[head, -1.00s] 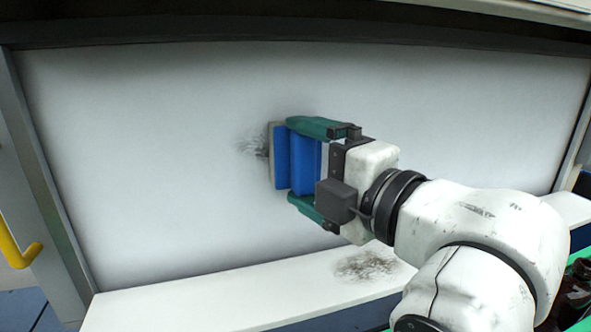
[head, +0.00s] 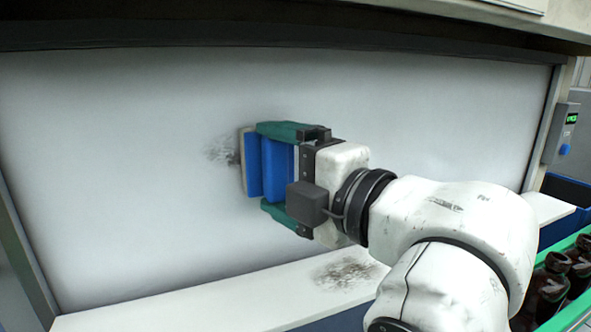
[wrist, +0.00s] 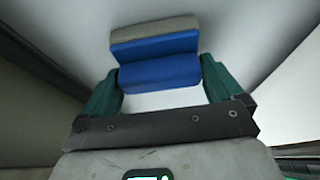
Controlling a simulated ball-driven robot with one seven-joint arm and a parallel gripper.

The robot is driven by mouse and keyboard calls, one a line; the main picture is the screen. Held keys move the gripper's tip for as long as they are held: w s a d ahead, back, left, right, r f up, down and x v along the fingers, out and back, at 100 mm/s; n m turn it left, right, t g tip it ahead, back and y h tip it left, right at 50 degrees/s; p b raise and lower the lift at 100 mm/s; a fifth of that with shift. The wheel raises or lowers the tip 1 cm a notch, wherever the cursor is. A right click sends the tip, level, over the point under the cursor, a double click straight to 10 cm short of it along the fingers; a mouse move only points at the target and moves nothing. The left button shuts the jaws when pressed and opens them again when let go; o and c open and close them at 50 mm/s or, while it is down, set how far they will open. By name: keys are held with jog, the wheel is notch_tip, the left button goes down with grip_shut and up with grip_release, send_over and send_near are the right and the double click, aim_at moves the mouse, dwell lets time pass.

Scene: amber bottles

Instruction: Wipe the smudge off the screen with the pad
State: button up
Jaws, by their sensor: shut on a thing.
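The screen (head: 120,170) is a large pale upright panel. A dark grey smudge (head: 222,151) shows on it just left of the pad, and the pad may hide part of it. The pad (head: 253,163) has a blue body and a grey face turned to the screen. My gripper (head: 279,169) has green fingers shut on the pad's blue block, one above and one below. In the wrist view the pad (wrist: 156,45) sits between the two fingers. The pad's face is at or very near the screen; I cannot tell whether it touches.
A white ledge (head: 210,300) runs below the screen, with another dark smudge (head: 345,273) on it. Amber bottles (head: 552,290) stand in a green-edged crate at the lower right. A box with a green display (head: 566,130) is at the right edge.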

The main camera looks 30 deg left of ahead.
jog(key=s+a, duration=0.5)
jog(key=s, duration=0.1)
jog(key=shift+s+a, duration=0.15)
jog(key=shift+s, duration=0.05)
dwell(0.8)
jog(key=s+d, duration=0.4)
jog(key=shift+d+b, duration=0.3)
jog(key=shift+b, duration=0.1)
dwell(0.5)
jog(key=shift+s+d, duration=0.9)
jog(key=shift+d, duration=0.25)
jog(key=shift+a, duration=0.1)
